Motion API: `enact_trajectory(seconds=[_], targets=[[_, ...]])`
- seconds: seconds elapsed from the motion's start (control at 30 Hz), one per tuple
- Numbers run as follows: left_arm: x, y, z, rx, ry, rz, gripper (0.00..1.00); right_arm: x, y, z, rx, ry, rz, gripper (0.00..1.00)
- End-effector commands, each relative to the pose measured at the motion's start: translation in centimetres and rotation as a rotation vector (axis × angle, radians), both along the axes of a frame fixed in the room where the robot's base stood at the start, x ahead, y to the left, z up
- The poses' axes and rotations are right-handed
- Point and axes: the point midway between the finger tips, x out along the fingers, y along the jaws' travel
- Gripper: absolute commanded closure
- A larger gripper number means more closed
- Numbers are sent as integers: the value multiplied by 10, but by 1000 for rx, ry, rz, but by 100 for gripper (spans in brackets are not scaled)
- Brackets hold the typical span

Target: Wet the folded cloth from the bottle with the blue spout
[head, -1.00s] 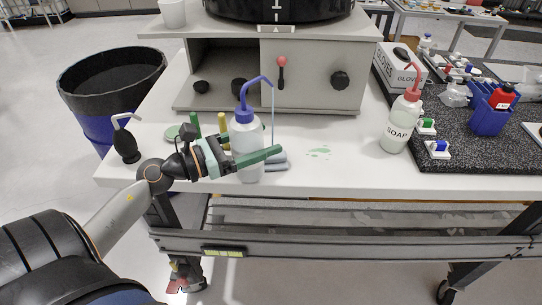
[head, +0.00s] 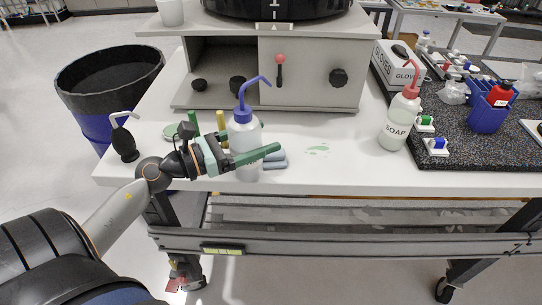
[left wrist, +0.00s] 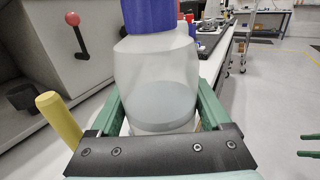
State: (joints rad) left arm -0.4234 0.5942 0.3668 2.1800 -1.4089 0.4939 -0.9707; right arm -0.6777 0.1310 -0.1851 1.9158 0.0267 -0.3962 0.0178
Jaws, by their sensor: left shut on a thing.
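The white translucent bottle with the blue spout (head: 247,138) stands upright near the table's front left, its spout bent to the right. My left gripper (head: 262,154) is shut around its body. In the left wrist view, the bottle (left wrist: 160,75) sits between the two green fingers, with liquid low inside. The folded blue-grey cloth (head: 276,159) lies on the table just right of the bottle, partly hidden by the bottle and a finger. My right gripper (left wrist: 309,140) shows only at the right edge of the left wrist view, its green fingers apart and empty.
A bottle marked SOAP with a red spout (head: 397,121) stands right, beside a dark mat (head: 470,150). A black bottle (head: 124,143) stands left. A grey cabinet (head: 310,75) with knobs is behind.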

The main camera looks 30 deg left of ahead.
Motion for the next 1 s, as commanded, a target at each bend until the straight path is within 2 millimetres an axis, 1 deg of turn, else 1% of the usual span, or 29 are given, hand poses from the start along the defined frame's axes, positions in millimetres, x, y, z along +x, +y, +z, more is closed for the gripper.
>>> enact_trajectory(seconds=[0.47,0.57,0.8,0.9,1.0], targets=[[0,0,3,-1,-3,0,55,0,0,2,0,0,0,0],[0,0,9,-1,-3,0,55,0,0,7,0,0,0,0],[0,0,28,0,-2,0,55,0,0,26,0,0,0,0],[0,0,33,0,-2,0,55,0,0,30,0,0,0,0],[0,0,32,0,-2,0,55,0,0,30,0,0,0,0]])
